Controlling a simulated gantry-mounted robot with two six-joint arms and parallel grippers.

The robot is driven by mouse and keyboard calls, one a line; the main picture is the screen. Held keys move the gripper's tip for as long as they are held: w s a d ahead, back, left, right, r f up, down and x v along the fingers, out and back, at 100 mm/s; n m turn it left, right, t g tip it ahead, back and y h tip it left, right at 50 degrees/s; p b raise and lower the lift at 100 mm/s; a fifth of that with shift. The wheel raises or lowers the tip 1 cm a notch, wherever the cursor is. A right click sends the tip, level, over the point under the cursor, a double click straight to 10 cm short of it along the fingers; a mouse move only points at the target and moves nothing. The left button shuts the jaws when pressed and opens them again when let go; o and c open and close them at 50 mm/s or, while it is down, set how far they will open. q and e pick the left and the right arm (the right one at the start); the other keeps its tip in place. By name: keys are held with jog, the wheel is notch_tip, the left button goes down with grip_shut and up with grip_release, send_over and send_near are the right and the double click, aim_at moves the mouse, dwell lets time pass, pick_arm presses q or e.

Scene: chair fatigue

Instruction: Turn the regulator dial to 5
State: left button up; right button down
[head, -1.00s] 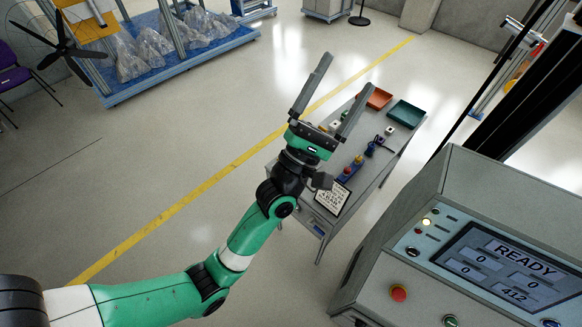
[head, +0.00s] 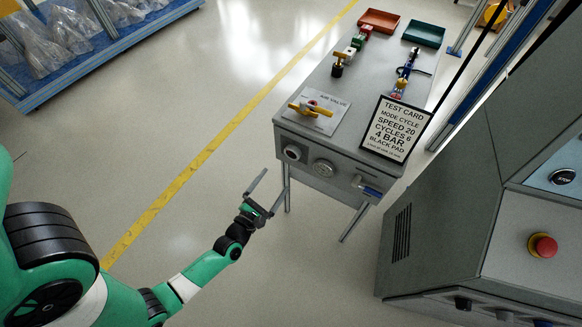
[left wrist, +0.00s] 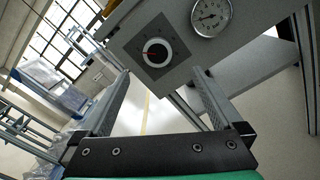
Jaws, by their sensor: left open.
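The regulator dial (head: 292,152) is a round knob on the front face of the grey table, at its left end. In the left wrist view the dial (left wrist: 155,52) is black and white on a dark square plate, with a red mark towards its left side. The scale figures are too small to read. A round pressure gauge (head: 323,167) sits beside it; it also shows in the left wrist view (left wrist: 210,16). My left gripper (head: 275,183) is open and empty, below and in front of the dial, not touching it. My right gripper is not in view.
The table (head: 325,75) carries a yellow-handled air valve (head: 311,108), a test card (head: 396,130), small coloured parts, a red tray (head: 379,20) and a green tray (head: 424,33). A grey machine cabinet (head: 440,220) stands to the right. The floor left of the table is clear.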

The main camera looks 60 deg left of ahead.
aim_at(292, 155)
pick_arm(q)
jog(key=b+x, duration=0.2)
jog(key=x, duration=1)
jog(key=shift+s+a+r, duration=0.15)
jog(key=shift+s, duration=0.05)
jog(key=c, duration=1.3)
